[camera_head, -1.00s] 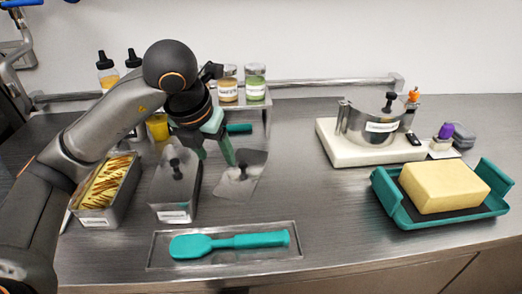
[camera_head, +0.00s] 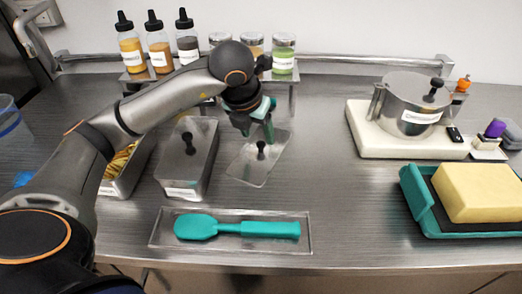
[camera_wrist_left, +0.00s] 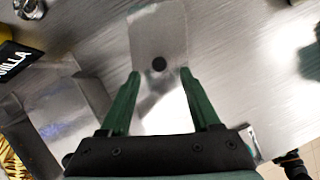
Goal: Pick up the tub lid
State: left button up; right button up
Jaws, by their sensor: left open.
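The tub lid (camera_head: 262,170) is a flat metal plate with a black knob, lying on the steel counter right of a covered metal tub (camera_head: 184,172). In the left wrist view the lid (camera_wrist_left: 160,32) lies beyond my fingers, its knob between the lines of the two fingertips. My left gripper (camera_head: 259,133) is open and empty, with teal fingers above the lid near the knob; it also shows in the left wrist view (camera_wrist_left: 160,73). I cannot tell how high the fingertips are above the knob. My right gripper is not in view.
A tray (camera_head: 156,240) with a teal spatula (camera_head: 240,229) lies in front. A filled tub (camera_head: 113,188) stands left, partly behind my arm. Bottles (camera_head: 158,50) and jars (camera_head: 283,58) stand on a rack behind. A pot (camera_head: 412,105) on a white base is right. Counter between is clear.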

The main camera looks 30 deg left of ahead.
aim_at(261, 143)
pick_arm(q)
jog(key=x, duration=0.4)
jog(key=shift+w+f, duration=0.1)
jog(key=shift+f, duration=0.05)
jog(key=shift+c, duration=0.4)
grip_shut()
